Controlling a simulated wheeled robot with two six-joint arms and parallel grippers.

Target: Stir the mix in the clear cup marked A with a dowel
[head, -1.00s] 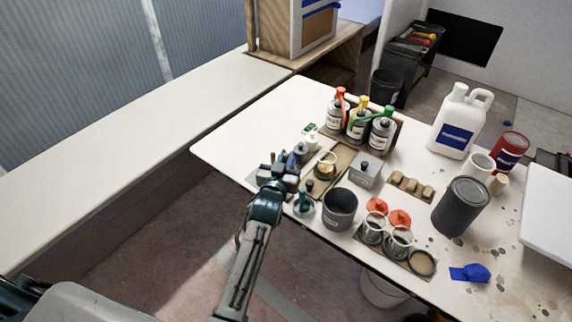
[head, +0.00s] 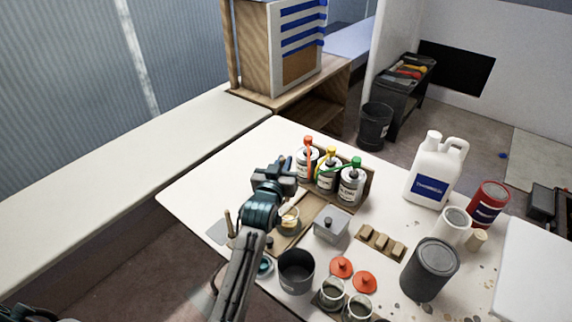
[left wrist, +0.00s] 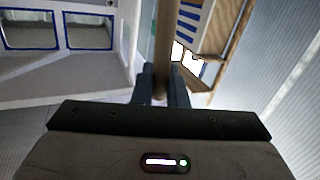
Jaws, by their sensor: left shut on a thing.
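My left gripper (head: 288,176) is above the near left part of the table, behind and over the clear cup (head: 290,222) with yellowish mix. In the left wrist view its fingers (left wrist: 162,88) are shut on a wooden dowel (left wrist: 163,50), which runs up between them. In the head view the arm and gripper partly cover the cup and the mat under it. The letter on the cup is too small to read. I cannot tell where the dowel's lower end is relative to the cup. My right gripper is not in view.
Three capped bottles (head: 328,175) stand in a rack behind the cup. A grey box (head: 331,226) is right of it, and a dark pot (head: 296,271) is in front. A dark can (head: 430,270) and white jug (head: 434,172) stand farther right. The table's back left is clear.

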